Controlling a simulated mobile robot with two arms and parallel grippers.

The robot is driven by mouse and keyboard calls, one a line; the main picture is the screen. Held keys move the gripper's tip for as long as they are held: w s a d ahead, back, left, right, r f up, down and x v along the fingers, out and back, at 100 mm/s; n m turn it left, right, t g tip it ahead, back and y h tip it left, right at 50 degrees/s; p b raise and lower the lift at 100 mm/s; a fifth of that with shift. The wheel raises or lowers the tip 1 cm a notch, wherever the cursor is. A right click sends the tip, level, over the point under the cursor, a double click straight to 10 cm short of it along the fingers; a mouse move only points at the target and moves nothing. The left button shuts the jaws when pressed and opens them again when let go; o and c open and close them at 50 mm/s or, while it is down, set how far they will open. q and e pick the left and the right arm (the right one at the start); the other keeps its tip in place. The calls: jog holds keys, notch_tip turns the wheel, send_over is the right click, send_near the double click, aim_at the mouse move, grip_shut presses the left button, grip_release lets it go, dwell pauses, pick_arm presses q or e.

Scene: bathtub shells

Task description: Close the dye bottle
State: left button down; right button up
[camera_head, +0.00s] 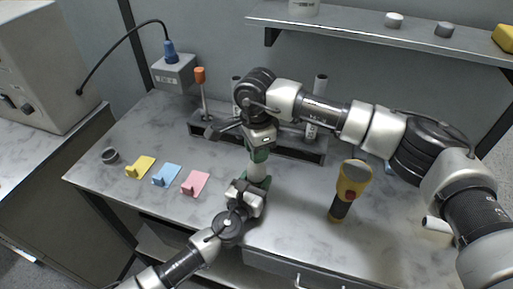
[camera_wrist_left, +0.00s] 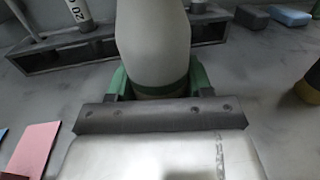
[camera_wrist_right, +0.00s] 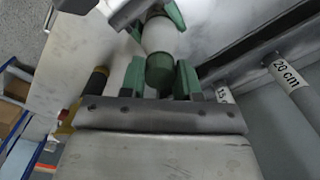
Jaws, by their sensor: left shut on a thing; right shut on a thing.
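The dye bottle (camera_head: 258,172) is pale white and stands between my two grippers above the worktop. It also fills the top middle of the left wrist view (camera_wrist_left: 153,40). My left gripper (camera_wrist_left: 160,82) is shut on the bottle's body, with green fingertips on either side of it and a dark green band showing there. In the right wrist view the bottle (camera_wrist_right: 160,36) ends in a green cap (camera_wrist_right: 160,72). My right gripper (camera_wrist_right: 160,80) is shut on this cap from above. Whether the cap is seated tightly on the bottle I cannot tell.
A dark rack (camera_head: 297,146) with graduated tubes stands behind. Yellow (camera_head: 141,167), blue (camera_head: 167,175) and pink (camera_head: 195,183) pieces lie left. A yellow-and-black handheld device (camera_head: 349,190) stands right. A shelf (camera_head: 370,35) hangs above the back. The front left worktop is fairly clear.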

jog(key=m, duration=0.3)
jog(key=o, duration=1.1)
notch_tip(320, 180, up, 12)
pick_arm(q)
jog(key=shift+c, duration=1.9)
grip_release()
